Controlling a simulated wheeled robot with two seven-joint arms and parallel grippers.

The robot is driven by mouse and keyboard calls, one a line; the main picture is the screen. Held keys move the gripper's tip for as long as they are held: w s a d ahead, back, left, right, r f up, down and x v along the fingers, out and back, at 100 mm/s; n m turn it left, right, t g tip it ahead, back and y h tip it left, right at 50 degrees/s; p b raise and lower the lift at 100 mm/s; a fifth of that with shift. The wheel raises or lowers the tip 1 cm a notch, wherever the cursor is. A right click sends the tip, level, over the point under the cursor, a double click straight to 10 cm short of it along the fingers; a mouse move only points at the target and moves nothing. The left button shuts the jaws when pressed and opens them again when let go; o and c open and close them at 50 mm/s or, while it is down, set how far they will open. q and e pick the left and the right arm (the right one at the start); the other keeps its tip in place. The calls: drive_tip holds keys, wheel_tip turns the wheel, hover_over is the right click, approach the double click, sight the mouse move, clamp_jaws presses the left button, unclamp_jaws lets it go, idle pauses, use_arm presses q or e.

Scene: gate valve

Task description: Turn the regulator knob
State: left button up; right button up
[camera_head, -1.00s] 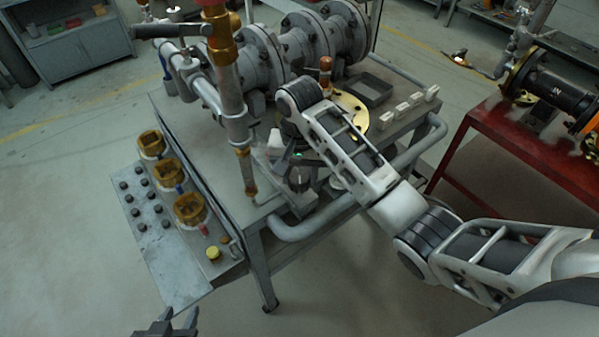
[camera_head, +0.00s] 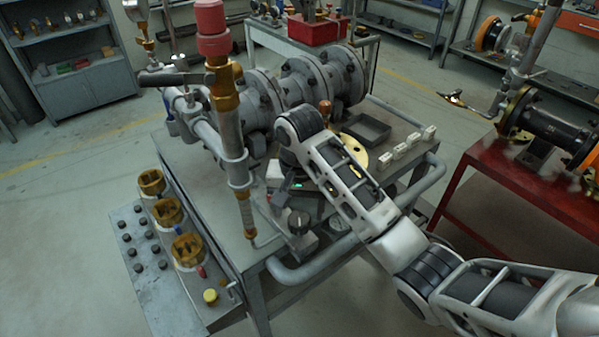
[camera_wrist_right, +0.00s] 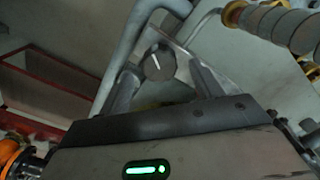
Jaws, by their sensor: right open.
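The regulator knob (camera_head: 299,222) is a dark round knob with a pale pointer line, near the front edge of the grey cart. In the right wrist view the knob (camera_wrist_right: 158,64) shows just beyond and between the fingertips, with its white line visible. My right gripper (camera_head: 284,190) is above the cart, close behind the knob and partly hidden by my own arm. My left gripper is not in view.
The valve pipe assembly (camera_head: 300,88) stands behind, and a vertical pipe (camera_head: 238,165) rises left of my gripper. A panel with yellow-brown valve guards (camera_head: 168,211) hangs at the cart's left. A pipe rail (camera_head: 300,272) runs along the front. A red table (camera_head: 500,185) stands at right.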

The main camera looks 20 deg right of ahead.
sight(300, 218)
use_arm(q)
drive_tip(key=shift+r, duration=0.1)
use_arm(e)
wheel_tip(300, 218, up, 13)
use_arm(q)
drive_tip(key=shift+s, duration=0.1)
use_arm(e)
drive_tip(key=shift+s+f, duration=0.1)
idle(0.5)
